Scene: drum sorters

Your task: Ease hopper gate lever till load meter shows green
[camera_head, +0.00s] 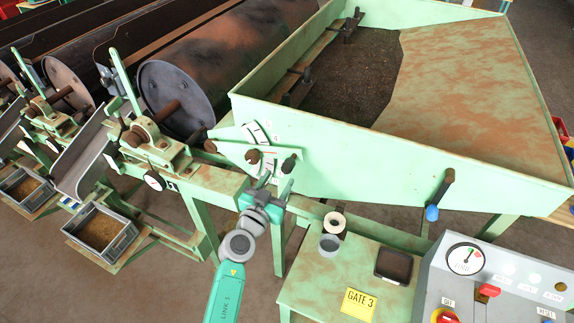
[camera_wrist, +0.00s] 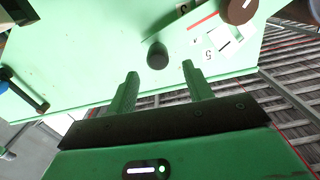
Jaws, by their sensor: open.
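The hopper (camera_head: 330,140) is a pale green bin with rust patches and dark grain inside. On its near left end is a numbered scale plate (camera_head: 262,135) with a brown knob (camera_head: 253,157) and a dark peg-like knob (camera_head: 289,165). Which part is the gate lever's handle I cannot tell. My gripper (camera_head: 268,188) is open just below these. In the wrist view, the dark knob (camera_wrist: 157,54) lies just beyond and between the open fingertips (camera_wrist: 160,72), and nothing is held. The load meter (camera_head: 465,258) is a round white dial with coloured marks; its needle is too small to read.
A blue-tipped handle (camera_head: 432,213) hangs on the hopper's front. A green stand (camera_head: 330,285) holds a cup, a spool, a dark tray and a yellow GATE 3 sign (camera_head: 358,301). The grey control panel (camera_head: 430,285) is at lower right. Drums (camera_head: 165,95) stand at left.

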